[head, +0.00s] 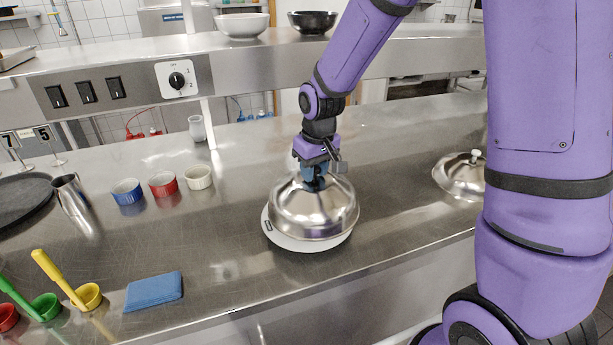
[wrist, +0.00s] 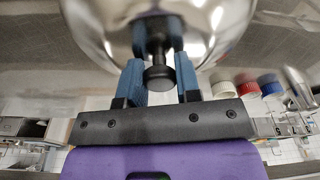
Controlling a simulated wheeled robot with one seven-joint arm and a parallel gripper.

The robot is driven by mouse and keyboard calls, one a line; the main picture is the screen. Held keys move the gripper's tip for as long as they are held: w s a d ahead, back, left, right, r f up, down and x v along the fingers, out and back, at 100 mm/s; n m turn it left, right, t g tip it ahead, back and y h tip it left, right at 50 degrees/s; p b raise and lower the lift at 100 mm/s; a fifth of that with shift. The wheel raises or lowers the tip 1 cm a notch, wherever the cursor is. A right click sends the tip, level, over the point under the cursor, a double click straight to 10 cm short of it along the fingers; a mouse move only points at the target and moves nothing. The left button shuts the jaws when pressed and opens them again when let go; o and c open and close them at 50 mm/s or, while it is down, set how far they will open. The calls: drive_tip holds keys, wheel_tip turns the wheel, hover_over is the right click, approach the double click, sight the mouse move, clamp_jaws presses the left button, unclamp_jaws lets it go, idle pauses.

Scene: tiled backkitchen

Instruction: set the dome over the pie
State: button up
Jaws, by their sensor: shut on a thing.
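A shiny steel dome (head: 314,215) is over a white plate (head: 285,241) near the middle of the steel counter. The plate's rim shows at the left and front of the dome. Whether the dome's rim touches the plate or hangs just above it, I cannot tell. The pie is not visible; the dome hides whatever is on the plate. My gripper (head: 315,180) is above the dome, shut on its knob. In the wrist view, the blue fingers stand on either side of the dark knob (wrist: 158,77), under the dome's mirrored shell (wrist: 105,28).
A second steel dome (head: 455,176) with a pale knob sits at right, partly behind my arm. Blue (head: 127,192), red (head: 163,185) and cream (head: 198,177) ramekins stand at left. A folded blue cloth (head: 153,291) lies front left. A shelf (head: 260,60) runs along the back.

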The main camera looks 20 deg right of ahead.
drive_tip(key=shift+w+a+f, duration=0.15)
drive_tip(key=shift+w, duration=1.65)
drive_tip(key=shift+s+f, duration=0.1)
drive_tip(key=shift+f, duration=1.6)
drive_tip(key=shift+f, duration=0.65)
drive_tip(key=o, duration=0.9)
drive_tip(key=shift+o, duration=0.2)
wheel_tip(320, 180, up, 13)
drive_tip(key=s, duration=0.1)
drive_tip(key=shift+s+d+r, duration=0.2)
drive_tip(key=shift+s, duration=0.1)
